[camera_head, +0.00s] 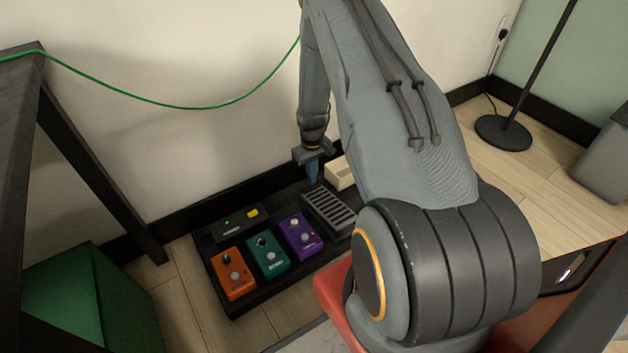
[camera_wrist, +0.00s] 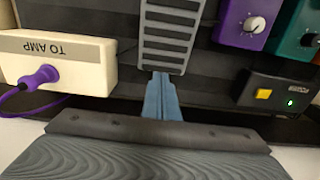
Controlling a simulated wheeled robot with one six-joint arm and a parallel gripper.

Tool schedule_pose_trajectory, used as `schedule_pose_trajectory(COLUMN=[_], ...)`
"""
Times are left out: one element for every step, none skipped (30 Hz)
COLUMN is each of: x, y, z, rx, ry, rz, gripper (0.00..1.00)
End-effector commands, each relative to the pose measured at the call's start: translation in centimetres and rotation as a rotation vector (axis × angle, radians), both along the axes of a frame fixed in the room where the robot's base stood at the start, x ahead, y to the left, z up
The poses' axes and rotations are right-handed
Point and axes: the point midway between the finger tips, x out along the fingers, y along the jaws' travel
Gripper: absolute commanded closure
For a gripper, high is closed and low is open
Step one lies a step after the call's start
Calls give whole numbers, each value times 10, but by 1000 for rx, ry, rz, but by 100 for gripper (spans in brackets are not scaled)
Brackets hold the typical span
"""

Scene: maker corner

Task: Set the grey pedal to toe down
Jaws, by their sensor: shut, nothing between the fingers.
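The grey pedal (camera_head: 328,210) is a ribbed treadle on the right part of the black pedalboard (camera_head: 262,296). In the wrist view the grey pedal (camera_wrist: 168,40) runs up from the middle to the top edge. My gripper (camera_head: 312,180) is shut and empty, pointing down at the pedal's far, wall-side end. In the wrist view my gripper's blue fingertips (camera_wrist: 161,76) overlap that end of the pedal. I cannot tell whether they touch it. The pedal's tilt is hard to judge.
Purple (camera_head: 301,237), teal (camera_head: 268,256) and orange (camera_head: 233,274) pedals stand left of the grey one. A black box with a yellow button (camera_head: 240,222) is behind them. A cream "TO AMP" box (camera_wrist: 70,62) with a purple plug (camera_wrist: 42,76) sits beside the grey pedal. The wall is close behind.

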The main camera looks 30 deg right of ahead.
Motion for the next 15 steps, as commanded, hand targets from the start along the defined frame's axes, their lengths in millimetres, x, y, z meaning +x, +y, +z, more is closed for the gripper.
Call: schedule_pose_trajectory(x=[2,4,5,7,8,10,11,12,14,15,16,17,18,18,19], y=[0,0,0,1,1,1,1,1,1,1,1,1,1,1,1], z=[16,22,31,38,44,52,58,64,71,76,80,85,89,92,95], rx=[-1,-1,-1,-1,-1,-1,0,0,0,0,0,0,0,0,0], ry=[-2,-2,-2,-2,-2,-2,-1,0,-1,-1,0,1,1,1,1], rz=[1,1,1,1,1,1,1,1,1,1,1,0,0,0,0], gripper=[100,100,100,100,100,100,100,100,100,100,100,100,100,100,100])
